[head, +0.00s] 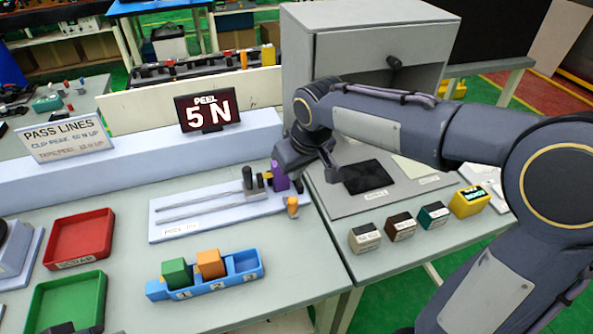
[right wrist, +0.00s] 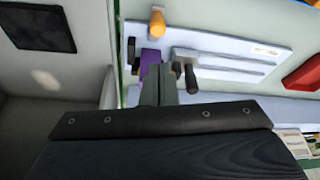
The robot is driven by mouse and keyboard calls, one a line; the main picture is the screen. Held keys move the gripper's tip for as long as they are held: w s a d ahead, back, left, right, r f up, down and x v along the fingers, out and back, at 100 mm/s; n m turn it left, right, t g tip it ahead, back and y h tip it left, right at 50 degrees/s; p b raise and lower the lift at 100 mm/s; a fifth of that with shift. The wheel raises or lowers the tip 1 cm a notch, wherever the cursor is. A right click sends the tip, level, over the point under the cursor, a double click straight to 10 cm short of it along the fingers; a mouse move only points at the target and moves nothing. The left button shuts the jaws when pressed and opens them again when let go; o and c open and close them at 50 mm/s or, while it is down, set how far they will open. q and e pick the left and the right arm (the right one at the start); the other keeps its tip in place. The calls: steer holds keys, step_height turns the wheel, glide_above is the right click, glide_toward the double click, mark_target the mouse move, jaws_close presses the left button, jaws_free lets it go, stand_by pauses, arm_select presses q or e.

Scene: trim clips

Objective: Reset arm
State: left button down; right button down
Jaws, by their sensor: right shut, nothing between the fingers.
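My right gripper (head: 287,170) reaches in from the right, over the back of the table beside the peel fixture. Its fingers are together and empty, and they also show in the right wrist view (right wrist: 158,82). A purple block (head: 280,177) on the fixture (head: 217,212) is close to the fingertips; it shows just beyond them in the right wrist view (right wrist: 150,57). I cannot tell whether they touch. A dark piece at the bottom left edge (head: 62,328) may be part of my left gripper; its fingers cannot be made out.
A blue tray (head: 205,286) holds a green and an orange block. Red (head: 80,236) and green (head: 70,303) bins stand left. A grey cabinet (head: 350,45) stands behind my right arm. Several small labelled blocks line the right table. A "5 N" display (head: 208,111) stands at the back.

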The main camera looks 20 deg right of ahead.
steer(key=shift+w+f, duration=0.1)
steer(key=s+d+f+m+t+y, duration=0.1)
steer(key=s+d+m, duration=0.1)
steer(key=s, duration=0.9)
steer(key=s+d+f+m+y, duration=0.1)
steer(key=s+d+f+m, duration=0.1)
steer(key=s, duration=1)
steer(key=shift+d+f+m+t+y, duration=0.2)
steer(key=shift+d+m+t+y, duration=0.05)
steer(key=shift+m+t+y, duration=0.15)
